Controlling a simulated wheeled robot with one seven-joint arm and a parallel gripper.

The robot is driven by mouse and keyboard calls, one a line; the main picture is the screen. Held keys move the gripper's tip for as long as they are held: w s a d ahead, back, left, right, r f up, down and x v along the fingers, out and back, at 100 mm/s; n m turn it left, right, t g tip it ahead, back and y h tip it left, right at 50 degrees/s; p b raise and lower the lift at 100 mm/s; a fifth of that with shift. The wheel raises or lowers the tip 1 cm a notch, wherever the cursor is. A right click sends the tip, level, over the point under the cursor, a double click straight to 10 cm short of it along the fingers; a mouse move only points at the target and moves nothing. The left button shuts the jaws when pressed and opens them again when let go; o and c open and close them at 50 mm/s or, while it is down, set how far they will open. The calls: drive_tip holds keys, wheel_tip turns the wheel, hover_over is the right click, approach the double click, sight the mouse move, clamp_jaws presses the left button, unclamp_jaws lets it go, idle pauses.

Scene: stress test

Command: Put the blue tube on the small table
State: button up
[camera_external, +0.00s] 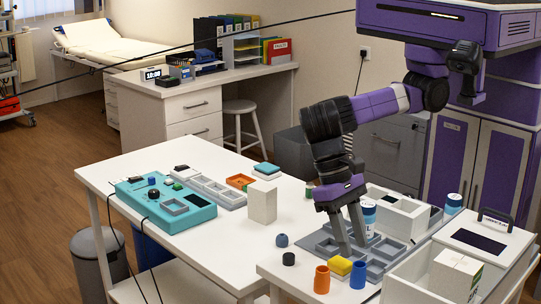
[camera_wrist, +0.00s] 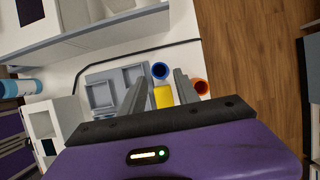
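The blue tube (camera_external: 358,275) stands upright at the front of the near white table (camera_external: 275,271), right of a yellow block (camera_external: 340,266). In the wrist view the blue tube (camera_wrist: 160,70) shows its open top, just beyond my fingertips. My gripper (camera_external: 354,247) points down over the grey tray (camera_external: 392,249), behind the tube and the yellow block. In the wrist view my gripper's fingers (camera_wrist: 160,78) are apart, with the yellow block (camera_wrist: 163,96) seen between them, not visibly gripped. I cannot tell which surface is the small table.
An orange tube (camera_external: 321,279) stands left of the yellow block. A black cap (camera_external: 288,259) and a blue knob-like piece (camera_external: 282,240) lie farther left. An open white bin (camera_external: 405,291) is at the right. The larger white table (camera_external: 230,246) has bare room at its front.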

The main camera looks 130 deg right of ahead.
drive_tip(key=v, duration=0.5)
drive_tip(key=shift+w, duration=0.1)
